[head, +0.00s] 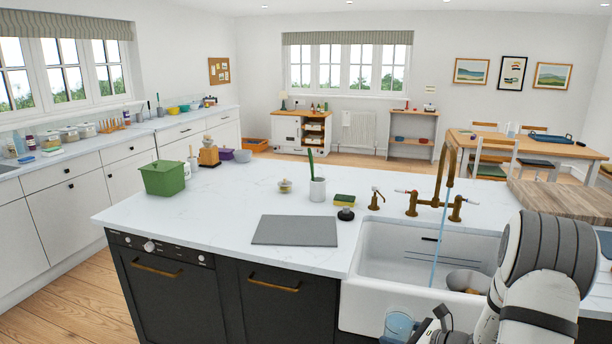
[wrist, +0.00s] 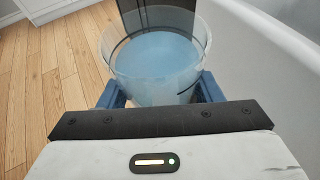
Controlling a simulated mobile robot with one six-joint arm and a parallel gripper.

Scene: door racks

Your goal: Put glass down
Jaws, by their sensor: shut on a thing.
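The glass is a clear tumbler with bluish water in it. In the wrist view the glass (wrist: 155,55) stands between the two blue fingers of my gripper (wrist: 160,90), which is shut on it. It looks upright, and its round rim is visible. In the head view the glass (head: 398,324) is low at the bottom edge, in front of the sink's white front. My arm and the frame edge hide most of my gripper there.
A white sink (head: 425,263) holds a grey bowl (head: 468,281), and water runs from the brass tap (head: 447,175). A grey mat (head: 295,230) lies on the white counter (head: 215,225).

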